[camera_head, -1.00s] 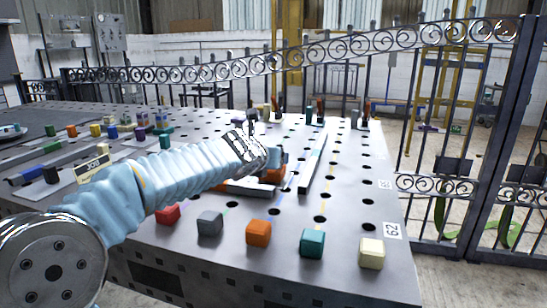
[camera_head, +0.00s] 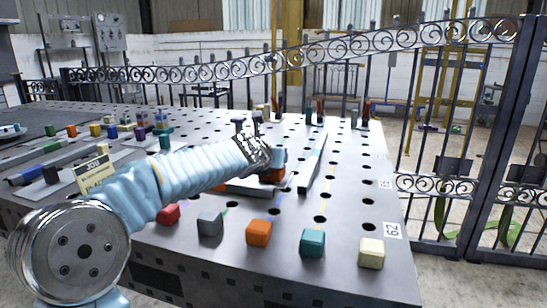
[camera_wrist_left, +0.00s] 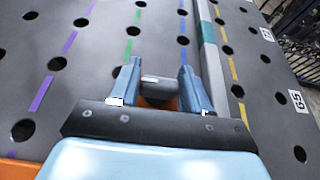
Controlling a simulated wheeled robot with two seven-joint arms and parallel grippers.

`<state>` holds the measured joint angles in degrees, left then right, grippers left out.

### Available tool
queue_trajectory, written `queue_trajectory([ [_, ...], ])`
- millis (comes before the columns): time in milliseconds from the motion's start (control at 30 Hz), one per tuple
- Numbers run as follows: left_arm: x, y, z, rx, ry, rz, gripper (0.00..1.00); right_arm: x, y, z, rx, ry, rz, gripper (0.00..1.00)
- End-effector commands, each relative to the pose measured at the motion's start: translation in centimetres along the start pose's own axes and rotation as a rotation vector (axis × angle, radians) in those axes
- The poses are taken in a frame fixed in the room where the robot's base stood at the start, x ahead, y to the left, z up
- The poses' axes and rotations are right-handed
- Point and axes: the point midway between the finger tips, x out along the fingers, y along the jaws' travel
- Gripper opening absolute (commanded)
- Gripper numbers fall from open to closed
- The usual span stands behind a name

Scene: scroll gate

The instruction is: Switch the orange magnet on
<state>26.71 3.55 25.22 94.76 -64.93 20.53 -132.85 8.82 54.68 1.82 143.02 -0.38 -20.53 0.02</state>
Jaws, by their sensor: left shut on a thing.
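The orange magnet (camera_head: 271,178) sits on the perforated grey table, partly hidden by my left gripper (camera_head: 278,158), which is on top of it. In the left wrist view, the left gripper (camera_wrist_left: 160,88) has its two blue fingers on either side of a short dark knob (camera_wrist_left: 160,92). The gripper is shut on this knob. Orange body parts show under and beside the gripper's base at the lower left (camera_wrist_left: 14,172). Whether the magnet is on or off cannot be told. My right gripper is not in view.
A long grey bar (camera_head: 312,165) lies right of the magnet. Coloured blocks line the front edge, including an orange block (camera_head: 258,232), a grey one (camera_head: 210,223) and a teal one (camera_head: 312,243). A scroll gate (camera_head: 450,150) stands beyond the table's right edge.

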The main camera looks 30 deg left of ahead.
Motion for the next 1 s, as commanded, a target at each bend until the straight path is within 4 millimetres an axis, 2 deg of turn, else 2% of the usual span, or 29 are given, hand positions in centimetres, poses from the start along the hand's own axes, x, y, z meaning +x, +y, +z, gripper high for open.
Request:
queue_trajectory([
  [267,0.1,-0.1,-0.3,-0.021,-0.001,0.051,0.17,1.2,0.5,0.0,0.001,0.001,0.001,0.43],
  [567,0.1,-0.3,-0.2,-0.103,-0.003,0.244,0.17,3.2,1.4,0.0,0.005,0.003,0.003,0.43],
  [1000,-0.1,-0.4,0.4,-0.260,0.000,0.631,0.17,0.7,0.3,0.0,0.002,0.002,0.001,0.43],
])
